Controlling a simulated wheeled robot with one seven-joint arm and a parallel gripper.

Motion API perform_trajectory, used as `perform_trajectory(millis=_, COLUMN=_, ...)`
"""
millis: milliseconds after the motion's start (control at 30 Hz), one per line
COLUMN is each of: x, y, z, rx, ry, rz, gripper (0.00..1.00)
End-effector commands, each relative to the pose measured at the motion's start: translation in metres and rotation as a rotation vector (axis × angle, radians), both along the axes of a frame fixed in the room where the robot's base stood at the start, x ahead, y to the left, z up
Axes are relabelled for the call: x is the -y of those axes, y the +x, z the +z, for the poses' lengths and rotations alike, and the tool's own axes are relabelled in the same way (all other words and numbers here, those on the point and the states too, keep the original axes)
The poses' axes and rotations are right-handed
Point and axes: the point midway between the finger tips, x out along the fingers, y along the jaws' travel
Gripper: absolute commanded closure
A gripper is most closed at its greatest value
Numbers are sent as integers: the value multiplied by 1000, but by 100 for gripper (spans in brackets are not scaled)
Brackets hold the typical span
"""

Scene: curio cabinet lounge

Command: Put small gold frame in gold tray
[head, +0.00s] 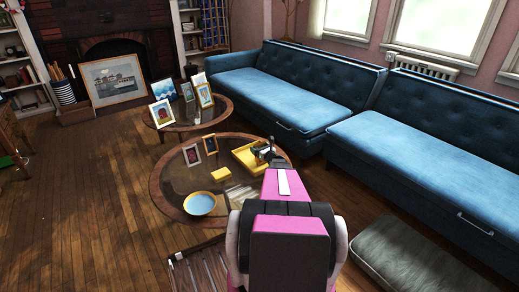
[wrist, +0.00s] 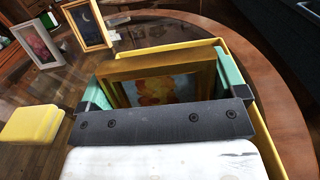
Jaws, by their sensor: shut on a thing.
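My gripper (wrist: 165,82) is shut on the small gold frame (wrist: 125,70), which shows a yellow and orange picture between the teal fingers in the wrist view. The lower part of the frame is hidden behind my gripper's dark bar. The gold tray (wrist: 268,150), a shallow yellow tray, lies under and around it. In the head view the tray (head: 239,156) sits on the right part of the front round table, with my gripper (head: 264,151) over its right side. I cannot tell whether the frame touches the tray floor.
On the glass-topped table (head: 160,183), a yellow block (head: 221,174) lies left of the tray. A blue bowl (head: 200,203) is nearer the front. A white frame (head: 192,155) and a dark-pictured frame (head: 210,143) stand behind. The blue sofa (head: 300,95) is beyond, to the right.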

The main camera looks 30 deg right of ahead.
Motion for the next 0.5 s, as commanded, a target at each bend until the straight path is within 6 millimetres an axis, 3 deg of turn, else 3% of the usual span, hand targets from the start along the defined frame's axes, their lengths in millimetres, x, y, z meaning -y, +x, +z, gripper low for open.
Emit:
perform_trajectory(millis=167, x=0, y=0, z=-3, rx=0, ry=1, rz=0, gripper=38)
perform_trajectory(millis=200, x=0, y=0, z=-3, rx=0, ry=0, rz=0, gripper=0)
perform_trajectory(millis=500, x=0, y=0, z=1, rx=0, ry=0, rz=0, gripper=0)
